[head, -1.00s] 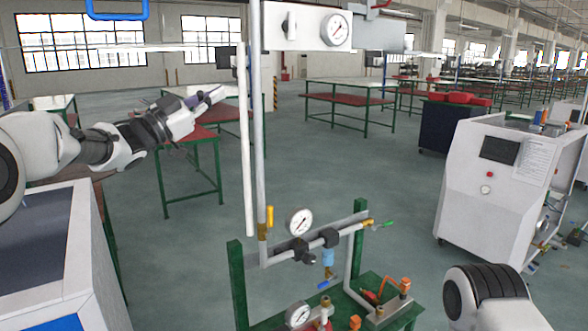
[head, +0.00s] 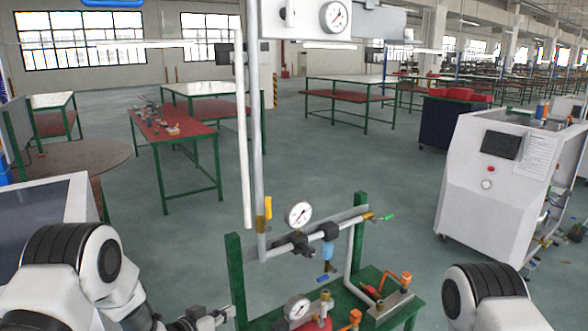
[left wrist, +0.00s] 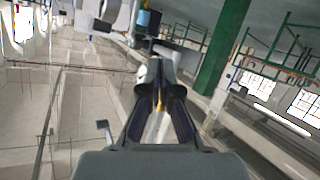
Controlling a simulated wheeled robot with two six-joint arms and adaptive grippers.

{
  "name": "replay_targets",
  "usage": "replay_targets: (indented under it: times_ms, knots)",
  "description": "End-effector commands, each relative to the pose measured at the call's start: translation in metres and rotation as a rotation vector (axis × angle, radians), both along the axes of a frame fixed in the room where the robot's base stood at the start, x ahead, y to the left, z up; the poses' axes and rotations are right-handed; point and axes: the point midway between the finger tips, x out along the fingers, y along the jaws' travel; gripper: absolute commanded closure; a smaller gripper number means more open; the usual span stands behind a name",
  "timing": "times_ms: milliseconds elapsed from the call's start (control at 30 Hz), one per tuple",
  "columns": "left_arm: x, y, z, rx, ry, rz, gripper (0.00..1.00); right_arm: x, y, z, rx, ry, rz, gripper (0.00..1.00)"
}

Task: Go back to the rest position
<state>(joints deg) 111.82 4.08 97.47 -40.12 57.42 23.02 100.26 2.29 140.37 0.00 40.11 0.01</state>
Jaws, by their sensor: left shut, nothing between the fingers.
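My left gripper (head: 222,314) is low in the head view, at the bottom edge, just left of the green-framed gas rig (head: 236,270). Its fingers also show in the left wrist view (left wrist: 158,62), brought together with nothing held. My left arm comes in from the bottom left. Part of my right arm shows at the bottom right of the head view. My right gripper is out of the picture.
The rig carries pipes, pressure gauges (head: 299,214) and a yellow valve handle (head: 268,207). A white machine (head: 470,190) stands at the right. A red-topped table (head: 170,130) stands behind at the left. Open floor (head: 340,165) lies behind the rig.

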Motion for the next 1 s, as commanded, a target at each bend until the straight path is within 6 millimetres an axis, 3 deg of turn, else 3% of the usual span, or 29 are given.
replay_targets:
  times_ms: [33, 100, 167, 300, 400, 533, 600, 667, 1000]
  knots:
    - [-0.028, 0.003, -0.039, 0.009, 0.095, 0.031, 1.00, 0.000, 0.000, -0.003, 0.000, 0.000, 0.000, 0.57]
    - [-0.072, 0.009, -0.086, 0.031, 0.230, 0.080, 1.00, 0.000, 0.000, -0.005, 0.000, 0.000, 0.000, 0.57]
    - [-0.113, 0.016, -0.121, 0.057, 0.347, 0.121, 1.00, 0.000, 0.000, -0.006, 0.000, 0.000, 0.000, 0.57]
    - [-0.225, 0.033, -0.181, 0.147, 0.630, 0.211, 1.00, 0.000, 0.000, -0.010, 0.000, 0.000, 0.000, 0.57]
    - [-0.311, 0.049, -0.199, 0.236, 0.834, 0.268, 1.00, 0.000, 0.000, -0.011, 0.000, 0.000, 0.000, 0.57]
    - [-0.397, 0.069, -0.189, 0.353, 1.041, 0.322, 1.00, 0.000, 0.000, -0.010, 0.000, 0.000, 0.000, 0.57]
    - [-0.423, 0.077, -0.183, 0.402, 1.107, 0.335, 1.00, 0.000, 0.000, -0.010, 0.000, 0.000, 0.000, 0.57]
    - [-0.434, 0.083, -0.181, 0.439, 1.139, 0.334, 1.00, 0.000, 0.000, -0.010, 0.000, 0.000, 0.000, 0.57]
    - [-0.435, 0.083, -0.182, 0.456, 1.140, 0.309, 1.00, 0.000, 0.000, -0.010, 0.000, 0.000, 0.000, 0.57]
